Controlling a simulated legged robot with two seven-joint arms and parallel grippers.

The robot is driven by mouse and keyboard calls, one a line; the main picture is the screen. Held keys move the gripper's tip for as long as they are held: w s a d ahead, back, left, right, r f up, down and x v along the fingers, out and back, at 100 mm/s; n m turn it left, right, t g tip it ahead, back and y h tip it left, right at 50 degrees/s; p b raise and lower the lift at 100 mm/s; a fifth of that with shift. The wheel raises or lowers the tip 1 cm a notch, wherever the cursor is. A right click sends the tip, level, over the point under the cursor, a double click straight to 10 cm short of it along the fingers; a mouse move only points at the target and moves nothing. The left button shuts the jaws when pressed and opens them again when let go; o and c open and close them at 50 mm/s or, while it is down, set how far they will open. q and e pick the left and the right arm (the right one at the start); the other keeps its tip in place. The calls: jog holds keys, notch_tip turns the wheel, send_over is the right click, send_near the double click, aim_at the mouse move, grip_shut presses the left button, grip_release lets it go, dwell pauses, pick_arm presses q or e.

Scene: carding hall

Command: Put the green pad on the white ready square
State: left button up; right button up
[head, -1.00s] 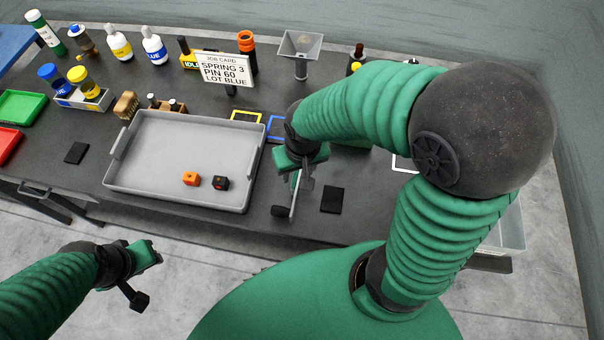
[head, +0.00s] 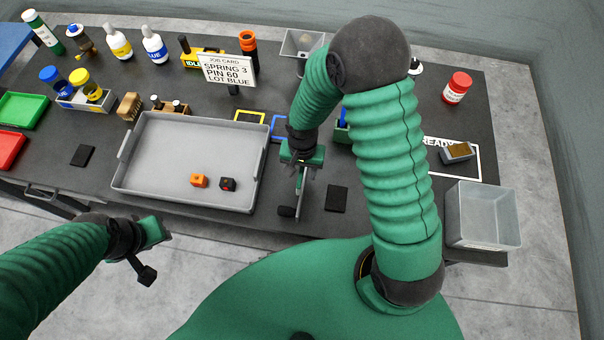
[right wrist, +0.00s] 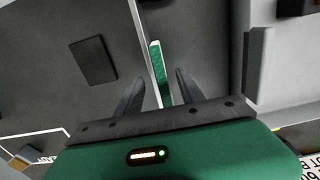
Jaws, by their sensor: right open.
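The green pad (right wrist: 164,82) appears in the right wrist view as a narrow green strip with a pale edge, between my right gripper's fingers (right wrist: 160,90). Gaps show on both sides of it. In the head view my right gripper (head: 300,185) points down, open, just right of the grey tray; the pad is hard to make out there. The white ready square (head: 432,174), marked READY, is at the right of the table, partly behind my right arm. A brown-topped grey block (head: 457,152) lies in it. My left gripper (head: 158,232) is off the table's front edge, its jaws unclear.
A dark square (head: 336,198) lies right of my right gripper. A grey bin (head: 483,218) stands at the front right. The job card (head: 227,71) and bottles stand behind.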

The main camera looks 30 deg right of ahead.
jog(key=shift+s+a+f, duration=0.1)
jog(key=shift+a+f, duration=0.05)
jog(key=shift+f, duration=0.45)
jog(key=shift+a+f, duration=0.1)
jog(key=shift+f, duration=0.45)
jog(key=shift+d, duration=0.3)
jog(key=c, duration=0.8)
grip_shut()
jog(key=shift+a, duration=0.15)
